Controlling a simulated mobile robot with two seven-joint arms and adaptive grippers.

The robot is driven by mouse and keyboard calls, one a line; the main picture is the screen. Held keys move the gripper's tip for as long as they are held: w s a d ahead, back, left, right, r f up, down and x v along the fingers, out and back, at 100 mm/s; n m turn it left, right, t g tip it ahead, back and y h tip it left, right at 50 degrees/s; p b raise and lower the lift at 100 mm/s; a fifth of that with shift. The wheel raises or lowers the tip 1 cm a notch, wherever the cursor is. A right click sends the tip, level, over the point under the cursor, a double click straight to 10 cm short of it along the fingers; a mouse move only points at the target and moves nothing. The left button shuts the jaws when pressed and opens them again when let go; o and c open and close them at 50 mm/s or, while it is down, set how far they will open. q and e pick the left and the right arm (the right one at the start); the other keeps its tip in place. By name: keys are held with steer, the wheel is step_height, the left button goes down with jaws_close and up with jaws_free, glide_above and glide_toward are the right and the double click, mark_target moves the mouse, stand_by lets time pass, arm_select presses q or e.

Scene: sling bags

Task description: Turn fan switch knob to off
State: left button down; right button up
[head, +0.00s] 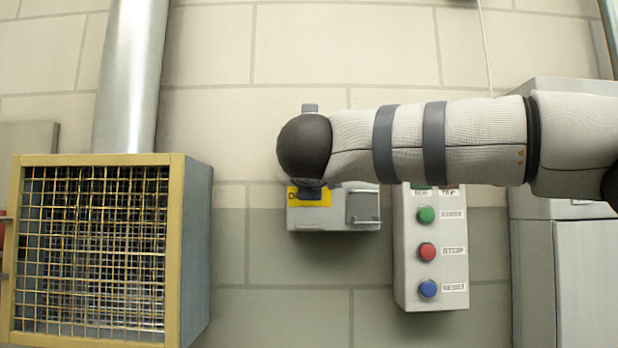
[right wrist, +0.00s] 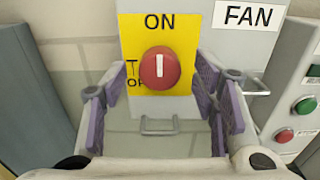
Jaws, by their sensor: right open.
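The fan switch knob (right wrist: 160,68) is red and round, with a white mark standing upright toward the ON label. It sits on a yellow plate (right wrist: 185,25) on a grey switch box marked FAN; an OFF label at the plate's lower left is partly covered. My right gripper (right wrist: 168,80) is open, its purple-padded fingers on either side of the knob with gaps showing. In the head view my right arm covers the knob; the switch box (head: 335,218) and the yellow plate's corner (head: 320,199) show below it. My left gripper is out of view.
A button box (head: 432,275) with green, red and blue buttons hangs to the right of the switch box. A metal handle (right wrist: 160,130) is below the knob. A yellow-framed mesh fan unit (head: 175,240) is at left, and a grey cabinet (head: 560,260) at right.

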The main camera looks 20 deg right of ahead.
steer(key=shift+x, duration=0.85)
steer(key=shift+r, duration=0.1)
steer(key=c, duration=1.2)
steer(key=shift+o, duration=0.2)
steer(key=shift+n, duration=0.3)
steer(key=shift+w+a+f+n, duration=0.1)
steer(key=shift+n, duration=4.2)
steer(key=shift+a+f+n, duration=0.1)
steer(key=shift+a+n, duration=0.05)
steer(key=shift+n, duration=4.15)
